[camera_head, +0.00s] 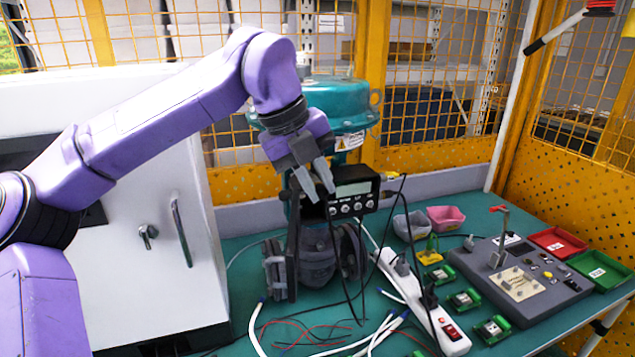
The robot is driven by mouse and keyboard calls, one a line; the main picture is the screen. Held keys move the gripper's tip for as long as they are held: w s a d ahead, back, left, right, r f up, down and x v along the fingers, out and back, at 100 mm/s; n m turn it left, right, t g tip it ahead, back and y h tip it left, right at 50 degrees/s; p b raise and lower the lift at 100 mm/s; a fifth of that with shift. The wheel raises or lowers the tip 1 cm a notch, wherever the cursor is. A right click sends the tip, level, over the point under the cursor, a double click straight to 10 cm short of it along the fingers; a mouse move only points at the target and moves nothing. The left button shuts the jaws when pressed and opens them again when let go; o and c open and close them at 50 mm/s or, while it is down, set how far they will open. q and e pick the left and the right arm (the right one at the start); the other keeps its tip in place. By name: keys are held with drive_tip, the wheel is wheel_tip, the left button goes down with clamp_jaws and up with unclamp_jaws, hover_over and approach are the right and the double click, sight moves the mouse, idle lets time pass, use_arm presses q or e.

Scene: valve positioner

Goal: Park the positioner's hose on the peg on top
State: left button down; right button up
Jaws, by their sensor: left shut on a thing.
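The positioner (354,190) is a black box with a grey display and a row of round knobs. It sits in front of a teal rounded housing (345,120). My left gripper (321,194) points down at the positioner's left end, its grey fingers close together. It is shut on what seems to be the black hose (337,255); the held part is hard to see between the fingers. Thin black lines hang below the positioner to the table. I cannot make out the peg on top. My right gripper is not in view.
A white cabinet (150,180) stands at left. A white power strip (425,305), green circuit boards and loose cables cover the front of the teal table. A grey test panel (515,275), red tray (558,242) and green tray (600,270) are at right. Yellow mesh fencing encloses the back.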

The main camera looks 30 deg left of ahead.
use_arm(q)
drive_tip(key=shift+s+d+f, duration=0.1)
drive_tip(key=shift+d+f, duration=0.1)
drive_tip(key=shift+d, duration=0.05)
drive_tip(key=shift+s+d+r+b, duration=0.1)
drive_tip(key=shift+s+d+b, duration=0.3)
drive_tip(key=shift+d+b, duration=0.05)
idle(0.3)
drive_tip(key=shift+s+d+b, duration=0.4)
drive_tip(key=shift+b, duration=0.1)
drive_tip(key=shift+s+d+b, duration=0.7)
drive_tip(key=shift+s+d, duration=0.25)
drive_tip(key=shift+d, duration=0.15)
